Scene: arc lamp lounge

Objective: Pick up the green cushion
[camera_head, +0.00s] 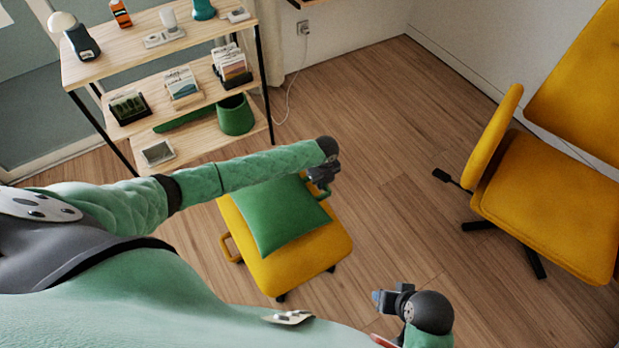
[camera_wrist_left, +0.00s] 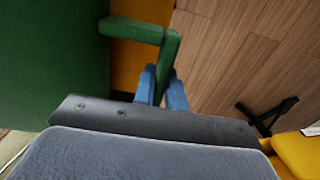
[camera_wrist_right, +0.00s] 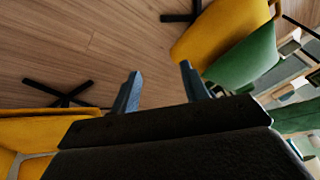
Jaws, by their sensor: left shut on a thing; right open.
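The green cushion (camera_head: 275,218) rests on a yellow wheeled ottoman (camera_head: 305,262). My left gripper (camera_head: 322,188) is at the cushion's upper right corner, past the ottoman's edge. In the left wrist view, the cushion (camera_wrist_left: 50,60) fills the left side, and a green strap handle (camera_wrist_left: 135,30) sticks out from its edge. The left fingers (camera_wrist_left: 163,80) are shut on the strap's end part. My right gripper (camera_head: 385,300) is open and empty above the floor, right of the ottoman. The right wrist view also shows the cushion (camera_wrist_right: 248,58) beyond the right fingers (camera_wrist_right: 160,75).
A wooden shelf (camera_head: 190,95) with books, small items and a green bin (camera_head: 235,115) stands at the back left. A yellow swivel chair (camera_head: 545,200) is at the right. Wooden floor (camera_head: 400,130) lies free between ottoman and chair. A cord hangs by the wall.

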